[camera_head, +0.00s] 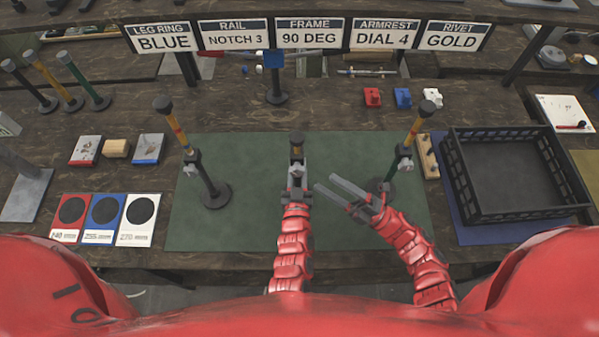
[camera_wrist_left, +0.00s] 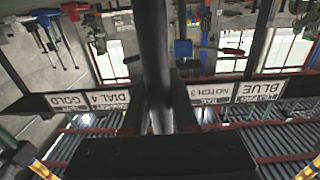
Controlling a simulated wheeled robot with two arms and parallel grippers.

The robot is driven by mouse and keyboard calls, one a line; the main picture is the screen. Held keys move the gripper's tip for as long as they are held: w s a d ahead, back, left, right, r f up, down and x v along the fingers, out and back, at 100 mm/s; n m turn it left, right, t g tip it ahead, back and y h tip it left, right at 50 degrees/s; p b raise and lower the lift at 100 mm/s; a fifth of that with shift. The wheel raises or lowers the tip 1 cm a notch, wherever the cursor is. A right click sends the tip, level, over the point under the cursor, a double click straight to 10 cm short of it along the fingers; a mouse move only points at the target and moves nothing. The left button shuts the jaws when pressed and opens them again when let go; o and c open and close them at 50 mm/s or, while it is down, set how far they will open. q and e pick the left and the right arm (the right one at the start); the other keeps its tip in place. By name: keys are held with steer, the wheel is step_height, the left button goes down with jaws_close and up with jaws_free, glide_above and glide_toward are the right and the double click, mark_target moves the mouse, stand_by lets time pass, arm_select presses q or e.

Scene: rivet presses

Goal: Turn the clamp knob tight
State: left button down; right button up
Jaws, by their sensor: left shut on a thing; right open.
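My left gripper (camera_head: 297,183) is at the middle of the green mat (camera_head: 250,155), shut on a dark rod (camera_wrist_left: 155,60) with a dark cap and a yellow band. The rod runs between its fingers in the left wrist view; its lower end is hidden. My right gripper (camera_head: 345,192) is open and empty, to the right of the left one, fingers pointing up-left. A left post (camera_head: 175,127) has a grey clamp with a small knob (camera_head: 190,170). A right post (camera_head: 415,130) has a similar clamp knob (camera_head: 405,165). Neither knob is touched by a gripper.
A black crate (camera_head: 510,212) stands on a blue mat at right. Red, blue and white cards (camera_head: 103,217) lie at left. Sign plates (camera_head: 310,37) hang at the back, reading BLUE, NOTCH 3, 90 DEG, DIAL 4 and GOLD. Several more posts (camera_head: 80,85) stand at back left.

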mark_target(297, 171)
steer(key=w+a+r+h, duration=0.1)
steer(key=w+a+h, duration=0.1)
steer(key=a, duration=0.3)
steer(key=w+a+r+g+h, duration=0.1)
steer(key=w+a+h, duration=0.1)
steer(key=a, duration=0.4)
steer(key=shift+a+r+n+g, duration=0.15)
steer(key=shift+r+n+g, duration=0.1)
steer(key=shift+n+g, duration=0.05)
steer(key=shift+w, duration=0.1)
jaws_close()
